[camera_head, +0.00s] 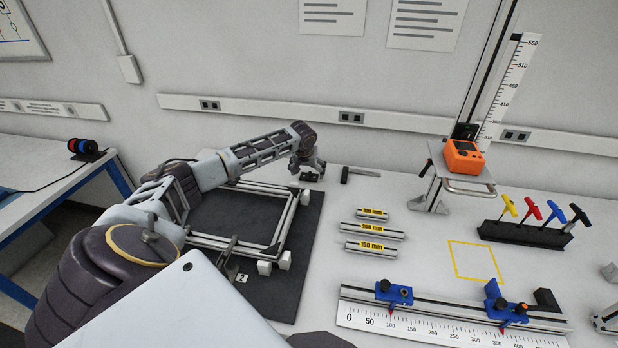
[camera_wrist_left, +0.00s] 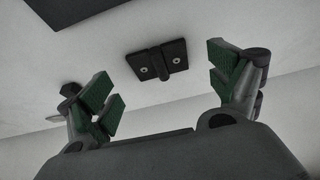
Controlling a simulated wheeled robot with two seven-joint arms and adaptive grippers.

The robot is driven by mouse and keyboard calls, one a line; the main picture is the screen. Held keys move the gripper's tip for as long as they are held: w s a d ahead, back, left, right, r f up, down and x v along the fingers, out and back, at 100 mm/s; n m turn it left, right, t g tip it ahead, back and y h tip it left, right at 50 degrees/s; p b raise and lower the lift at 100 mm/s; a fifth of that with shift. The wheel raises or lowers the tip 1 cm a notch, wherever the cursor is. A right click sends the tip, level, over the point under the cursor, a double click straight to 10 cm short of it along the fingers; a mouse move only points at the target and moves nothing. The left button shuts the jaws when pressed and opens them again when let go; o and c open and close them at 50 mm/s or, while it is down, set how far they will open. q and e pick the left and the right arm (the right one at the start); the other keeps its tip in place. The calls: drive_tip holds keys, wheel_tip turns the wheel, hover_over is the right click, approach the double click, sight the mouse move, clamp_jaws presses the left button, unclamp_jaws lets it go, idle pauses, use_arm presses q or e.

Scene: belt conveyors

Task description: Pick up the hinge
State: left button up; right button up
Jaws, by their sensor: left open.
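The hinge (camera_wrist_left: 157,60) is a small black plate with a central knuckle and pale screw holes. In the left wrist view it lies flat on the light tabletop, between the two finger lines and apart from both. My left gripper (camera_wrist_left: 162,82) is open and empty, with green pads either side of the hinge. In the head view my left gripper (camera_head: 309,168) is low over the back of the table. The hinge is hard to separate from the dark fingers there. My right gripper cannot be made out.
An aluminium frame (camera_head: 244,188) lies on a dark mat (camera_head: 305,230). A dark T-shaped tool (camera_head: 358,172) lies right of my left gripper. Labelled cylinders (camera_head: 372,229), a ruler rail (camera_head: 450,312) and an orange device (camera_head: 463,157) stand further right. The wall is close behind.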

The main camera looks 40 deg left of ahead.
sight(308, 176)
use_arm(q)
drive_tip(key=shift+x, duration=1.25)
drive_tip(key=shift+c, duration=0.3)
drive_tip(key=c, duration=1.1)
drive_tip(key=shift+o, duration=0.2)
drive_tip(key=shift+r, duration=0.1)
wheel_tip(308, 176, up, 10)
drive_tip(key=shift+b, duration=0.3)
